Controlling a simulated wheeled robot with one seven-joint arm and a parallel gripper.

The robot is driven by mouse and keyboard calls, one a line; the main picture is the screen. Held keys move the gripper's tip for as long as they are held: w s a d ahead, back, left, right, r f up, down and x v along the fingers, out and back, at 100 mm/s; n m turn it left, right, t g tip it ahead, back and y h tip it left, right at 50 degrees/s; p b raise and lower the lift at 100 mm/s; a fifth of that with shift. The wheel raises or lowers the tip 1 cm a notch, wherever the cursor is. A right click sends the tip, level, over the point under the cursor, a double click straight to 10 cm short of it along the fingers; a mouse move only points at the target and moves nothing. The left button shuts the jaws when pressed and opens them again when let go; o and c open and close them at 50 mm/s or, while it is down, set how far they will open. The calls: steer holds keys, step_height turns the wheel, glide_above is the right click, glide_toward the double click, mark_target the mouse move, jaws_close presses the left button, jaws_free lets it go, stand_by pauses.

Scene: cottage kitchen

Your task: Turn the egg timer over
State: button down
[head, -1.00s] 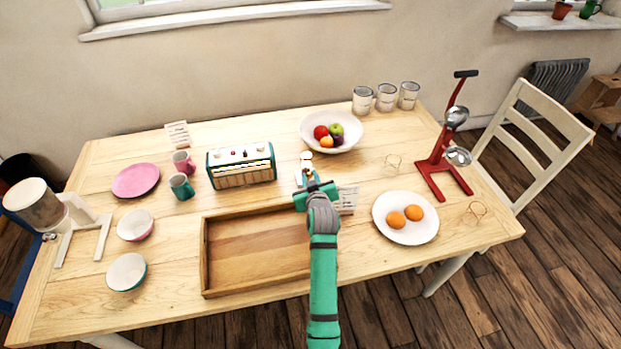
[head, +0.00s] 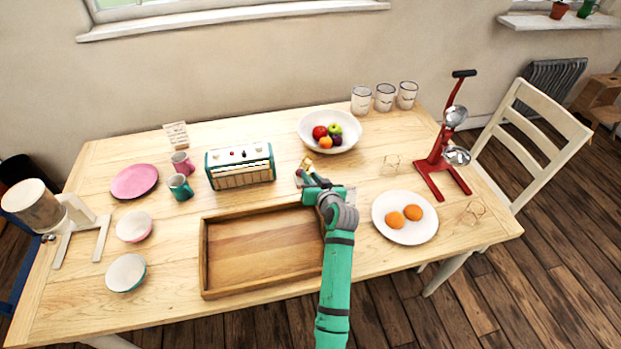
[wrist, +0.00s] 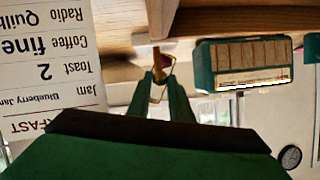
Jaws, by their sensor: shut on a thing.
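The egg timer (head: 307,163) is small, with pale wooden ends, and shows just beyond my fingers in the head view. It looks tilted there. In the wrist view, the timer (wrist: 157,57) is between the fingertips, with a wooden part and a dark purple patch visible; the fingers hide much of it. My gripper (head: 314,179) is shut on it, low over the table, behind the tray's right end. The gripper also shows in the wrist view (wrist: 159,78), where the scene appears upside down.
A wooden tray (head: 204,262) lies left of my arm. A green radio (head: 240,167) stands to the left, a fruit bowl (head: 307,132) behind, and a plate of oranges (head: 404,232) to the right. A printed card (wrist: 50,75) is close beside my gripper.

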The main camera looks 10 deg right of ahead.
steer(key=shift+m, duration=0.3)
stand_by(0.4)
steer(key=c, duration=1.6)
jaws_free()
steer(key=v, duration=1)
steer(key=shift+s+d+r, duration=0.1)
steer(key=shift+s+d, duration=0.1)
steer(key=shift+s, duration=0.2)
